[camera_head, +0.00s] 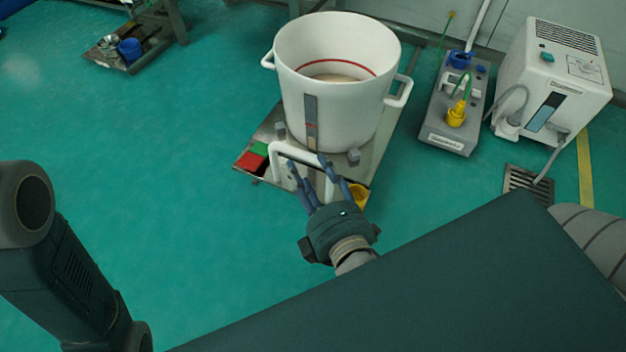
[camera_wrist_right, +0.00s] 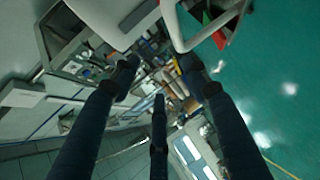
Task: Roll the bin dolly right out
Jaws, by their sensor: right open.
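The bin dolly (camera_head: 374,157) is a low flat platform on the floor in the head view. A large white two-handled bin (camera_head: 350,110) stands upright on it, with pale material inside. A white looped handle (camera_head: 298,148) rises at the dolly's near end. My right gripper (camera_head: 314,172) is open at this handle, its blue fingers overlapping it in the picture; I cannot tell whether they touch. In the right wrist view, the open fingers (camera_wrist_right: 158,85) point towards the white handle (camera_wrist_right: 185,42), with nothing clearly held between them. My left gripper is out of view.
Red and green pads (camera_head: 252,158) and a yellow item (camera_head: 358,194) lie at the dolly's near end. A grey unit (camera_head: 440,135) and a white machine (camera_head: 540,75) stand to the right, near a floor drain (camera_head: 525,181). Green floor (camera_head: 170,150) is clear to the left.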

